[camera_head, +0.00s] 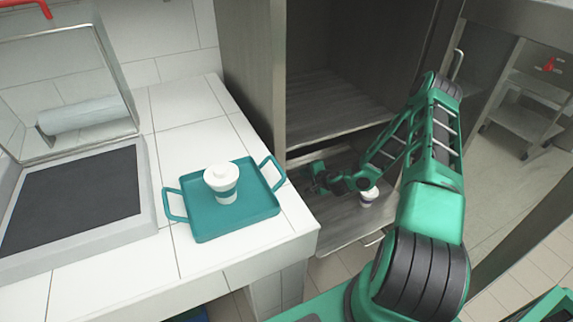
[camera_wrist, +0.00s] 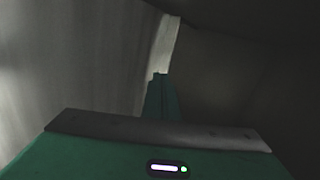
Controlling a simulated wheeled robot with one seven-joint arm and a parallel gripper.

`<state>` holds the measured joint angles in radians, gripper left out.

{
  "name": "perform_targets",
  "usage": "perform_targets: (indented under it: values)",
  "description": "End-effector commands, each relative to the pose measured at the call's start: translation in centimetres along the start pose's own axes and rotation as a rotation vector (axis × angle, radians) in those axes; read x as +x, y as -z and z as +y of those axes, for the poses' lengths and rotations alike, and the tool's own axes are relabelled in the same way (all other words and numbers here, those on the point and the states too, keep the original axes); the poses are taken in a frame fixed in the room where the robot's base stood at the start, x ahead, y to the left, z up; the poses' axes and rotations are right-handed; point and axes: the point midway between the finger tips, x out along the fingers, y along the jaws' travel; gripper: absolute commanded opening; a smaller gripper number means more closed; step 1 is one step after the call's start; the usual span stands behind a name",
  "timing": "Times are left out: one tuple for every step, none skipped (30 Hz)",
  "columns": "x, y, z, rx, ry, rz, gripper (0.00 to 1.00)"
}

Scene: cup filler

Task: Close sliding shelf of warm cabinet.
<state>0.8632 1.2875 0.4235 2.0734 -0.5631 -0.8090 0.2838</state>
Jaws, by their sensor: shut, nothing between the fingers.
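The warm cabinet (camera_head: 249,70) stands open behind the counter, with a dark interior. Its lower sliding shelf (camera_head: 338,228) is pulled out toward me. A small white cup (camera_head: 369,196) stands on that shelf, partly behind my arm. My gripper (camera_head: 319,176) is low over the shelf's left part, near the cabinet's left wall; contact cannot be told. In the wrist view the green fingers (camera_wrist: 160,97) are together and empty, pointing at a dim grey surface with a pale strip.
A dark-plated appliance (camera_head: 80,190) is farther left. A metal cart (camera_head: 525,110) stands at the right.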

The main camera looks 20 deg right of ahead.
Motion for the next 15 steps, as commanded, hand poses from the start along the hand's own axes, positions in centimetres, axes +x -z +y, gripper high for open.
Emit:
perform_targets:
  values:
    - [0.3,0.1,0.4,0.029,0.008,0.015,0.00]
    - [0.4,0.1,0.6,0.041,0.012,0.021,0.00]
    - [0.5,0.2,0.7,0.053,0.016,0.029,0.00]
    - [0.6,0.3,0.7,0.059,0.018,0.033,0.00]
    - [0.8,0.3,0.8,0.063,0.020,0.036,0.00]
    - [1.0,0.2,0.8,0.066,0.022,0.038,0.00]
    - [1.2,0.1,0.8,0.067,0.023,0.038,0.00]
    - [1.5,0.1,0.7,0.066,0.024,0.037,0.00]
    - [1.9,-0.1,0.7,0.066,0.024,0.035,0.00]
    - [2.3,-0.2,0.7,0.065,0.024,0.034,0.00]
    - [2.8,-0.2,0.6,0.064,0.025,0.034,0.00]
    - [3.4,-0.3,0.6,0.063,0.025,0.032,0.00]
    - [4.0,-0.3,0.6,0.062,0.024,0.032,0.00]
    - [4.5,-0.4,0.6,0.063,0.024,0.030,0.00]
    - [5.3,-0.5,0.6,0.061,0.024,0.030,0.00]
